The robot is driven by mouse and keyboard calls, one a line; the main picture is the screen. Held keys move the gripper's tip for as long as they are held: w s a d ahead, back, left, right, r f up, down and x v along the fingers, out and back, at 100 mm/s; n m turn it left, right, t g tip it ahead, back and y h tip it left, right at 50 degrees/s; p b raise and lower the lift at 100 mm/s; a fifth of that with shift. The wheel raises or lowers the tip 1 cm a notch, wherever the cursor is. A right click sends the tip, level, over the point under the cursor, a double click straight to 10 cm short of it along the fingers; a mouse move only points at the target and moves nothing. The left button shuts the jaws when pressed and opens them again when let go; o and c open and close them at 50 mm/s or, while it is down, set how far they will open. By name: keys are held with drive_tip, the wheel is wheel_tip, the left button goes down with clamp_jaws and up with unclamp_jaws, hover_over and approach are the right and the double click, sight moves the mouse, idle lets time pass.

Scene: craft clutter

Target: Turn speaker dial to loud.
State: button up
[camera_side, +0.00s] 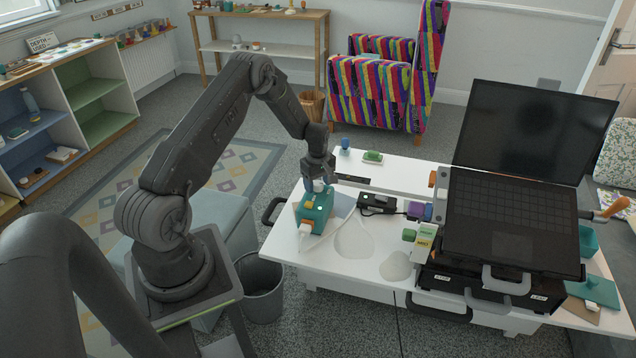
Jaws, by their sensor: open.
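A teal box (315,212), which looks like the speaker, sits at the left part of the white table. A pale round knob (319,186) shows on its top; this looks like the dial, and its setting is too small to read. My gripper (318,181) points down at the top of the box. Its jaws are open, with the fingers at or around the knob. I cannot tell whether they touch it. The fingers and wrist hide part of the knob.
A black adapter (377,204) and white cable lie right of the teal box. Purple, green and yellow blocks (424,240) stand before a large laptop (510,215) on black cases. A blue cup (345,146) and green item (372,157) stand behind.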

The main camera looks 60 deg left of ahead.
drive_tip(key=shift+c, duration=0.4)
drive_tip(key=c, duration=0.8)
drive_tip(key=shift+c, duration=0.2)
